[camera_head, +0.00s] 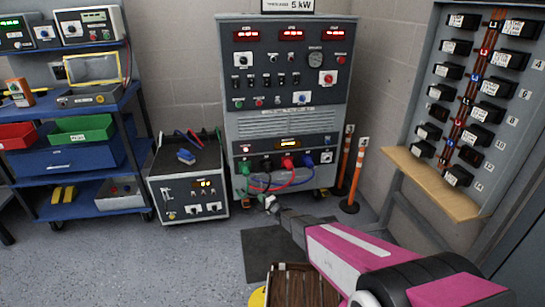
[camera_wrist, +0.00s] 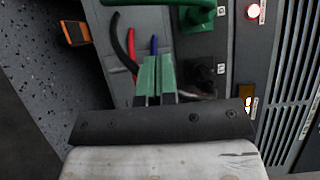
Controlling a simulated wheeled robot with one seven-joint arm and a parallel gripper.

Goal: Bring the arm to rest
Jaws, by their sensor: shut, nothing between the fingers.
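My pink arm reaches from the lower right, and my gripper (camera_head: 270,203) is low in front of the grey transformer cabinet (camera_head: 283,127). In the wrist view my gripper (camera_wrist: 155,75) has its green fingertips together, with nothing seen between them. A green plug (camera_head: 245,167), a red plug (camera_head: 288,161) and a blue plug (camera_head: 307,160) sit at the cabinet's lower panel, with cables hanging below. The green plug (camera_wrist: 197,17) also shows beyond the fingertips in the wrist view. Black, red and blue cables show beside them; whether the fingers touch any cable I cannot tell.
A grey wheeled unit (camera_head: 187,187) with a dark top stands left of the cabinet. Orange posts (camera_head: 355,172) stand to its right. A breaker panel (camera_head: 465,110) with a wooden ledge (camera_head: 430,180) is at the right. A wooden crate (camera_head: 290,268) is near front. Floor at left-centre is clear.

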